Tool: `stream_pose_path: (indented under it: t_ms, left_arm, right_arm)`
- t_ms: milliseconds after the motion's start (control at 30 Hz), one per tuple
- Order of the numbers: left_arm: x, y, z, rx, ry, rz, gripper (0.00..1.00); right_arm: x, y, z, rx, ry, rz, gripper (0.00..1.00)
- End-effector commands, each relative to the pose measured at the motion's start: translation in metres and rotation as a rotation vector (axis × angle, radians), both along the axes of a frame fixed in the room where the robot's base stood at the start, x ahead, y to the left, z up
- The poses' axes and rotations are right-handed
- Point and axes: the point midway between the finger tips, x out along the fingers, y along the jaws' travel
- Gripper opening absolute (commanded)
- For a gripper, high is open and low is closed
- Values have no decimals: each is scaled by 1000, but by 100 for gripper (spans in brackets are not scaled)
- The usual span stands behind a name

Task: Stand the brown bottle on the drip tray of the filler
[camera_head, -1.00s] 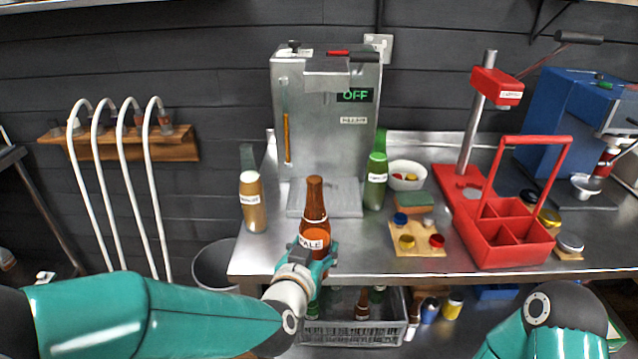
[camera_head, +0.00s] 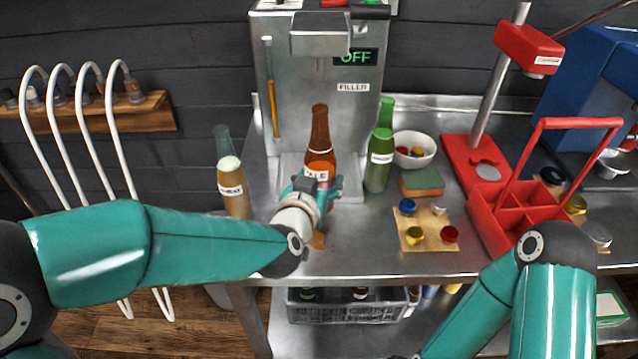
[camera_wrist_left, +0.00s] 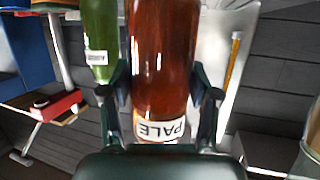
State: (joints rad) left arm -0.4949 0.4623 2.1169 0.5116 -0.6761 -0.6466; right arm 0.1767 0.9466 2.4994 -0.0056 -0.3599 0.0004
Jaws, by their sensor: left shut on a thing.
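The brown bottle (camera_head: 320,130), labelled PALE, is upright in my left gripper (camera_head: 318,193) in the head view. It is in front of the filler (camera_head: 325,100) and overlaps the drip tray (camera_head: 350,188) in the picture. My left gripper hides its lower part; a brown patch shows below the hand, and I cannot tell whether it is the base or a reflection. In the left wrist view the fingers (camera_wrist_left: 160,94) close around the brown bottle (camera_wrist_left: 162,50) above its label. The drip tray looks empty. My right arm shows, but its gripper is out of view.
A green bottle (camera_head: 379,150) stands right of the tray, a tan bottle (camera_head: 234,190) left of it. A white bowl (camera_head: 414,150), sponge (camera_head: 423,182), cap board (camera_head: 428,231) and red carrier (camera_head: 520,205) stand farther right. The steel counter's front strip is clear.

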Motion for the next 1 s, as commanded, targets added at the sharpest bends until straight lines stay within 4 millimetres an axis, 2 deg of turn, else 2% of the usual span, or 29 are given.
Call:
stream_pose_path:
  t_ms: [1000]
  left_arm:
    - [99, 2, -2, -1, -4, 5, 38]
  right_arm:
    - [0, 0, 16, 0, -1, 0, 40]
